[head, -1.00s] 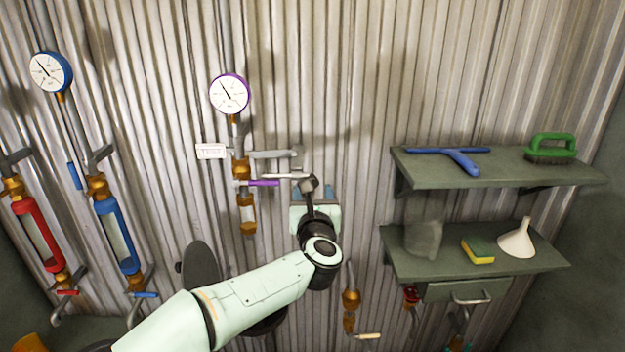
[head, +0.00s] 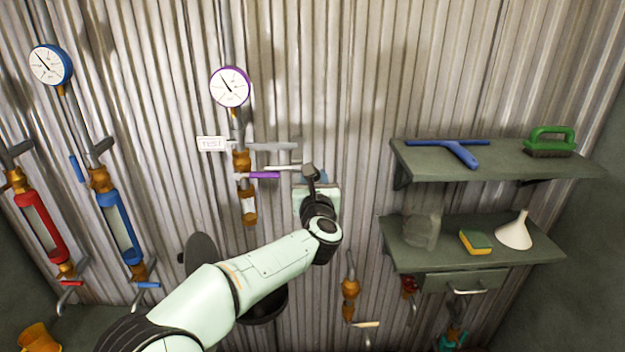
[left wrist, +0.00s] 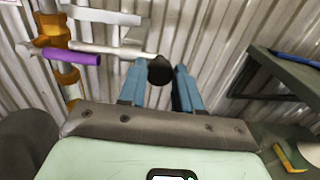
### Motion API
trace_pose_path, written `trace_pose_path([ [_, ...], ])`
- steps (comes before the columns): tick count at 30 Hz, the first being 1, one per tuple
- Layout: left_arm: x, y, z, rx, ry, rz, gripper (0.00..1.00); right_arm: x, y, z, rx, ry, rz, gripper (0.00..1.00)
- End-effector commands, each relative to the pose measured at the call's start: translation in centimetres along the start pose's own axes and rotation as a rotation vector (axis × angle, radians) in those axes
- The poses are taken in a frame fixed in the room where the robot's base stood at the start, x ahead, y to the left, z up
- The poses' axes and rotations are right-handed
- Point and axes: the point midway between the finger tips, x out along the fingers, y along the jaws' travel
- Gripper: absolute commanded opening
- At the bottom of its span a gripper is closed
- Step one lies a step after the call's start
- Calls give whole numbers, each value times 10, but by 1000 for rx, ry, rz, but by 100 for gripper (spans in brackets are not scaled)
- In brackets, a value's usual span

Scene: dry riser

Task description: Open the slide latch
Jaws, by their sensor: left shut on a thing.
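A light grey rod (head: 283,168) with a dark round knob (head: 309,169) at its right end sticks out beside the middle pipe; it looks like the slide latch. In the left wrist view the knob (left wrist: 160,70) sits between the blue fingers of my left gripper (left wrist: 158,80), which is shut on it. In the head view my left gripper (head: 317,186) is partly hidden by its own wrist. A purple-handled lever (head: 264,175) lies just left of the knob; its purple handle also shows in the left wrist view (left wrist: 72,57). My right gripper is not in view.
A purple-rimmed gauge (head: 230,87) and a white TEST sign (head: 212,143) are above left. Two shelves (head: 500,172) with a squeegee, brush, sponge and funnel stand to the right. The corrugated wall between gripper and shelves is clear.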

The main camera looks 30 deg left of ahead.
Motion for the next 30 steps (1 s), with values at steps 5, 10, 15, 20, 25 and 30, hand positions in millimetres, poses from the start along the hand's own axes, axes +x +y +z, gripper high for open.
trace_pose_path([
  [5,0,-38,-1,-1,-2,-9,0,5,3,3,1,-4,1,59],
  [10,-1,-56,1,-1,-2,-5,0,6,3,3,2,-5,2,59],
  [15,-1,-57,1,-1,-2,-4,0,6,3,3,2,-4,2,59],
  [20,-1,-56,1,-1,-2,-3,46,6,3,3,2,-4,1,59],
  [25,-1,-56,1,-1,-2,-3,58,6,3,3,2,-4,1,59],
  [30,-1,-56,1,-1,-2,-3,58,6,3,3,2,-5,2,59],
])
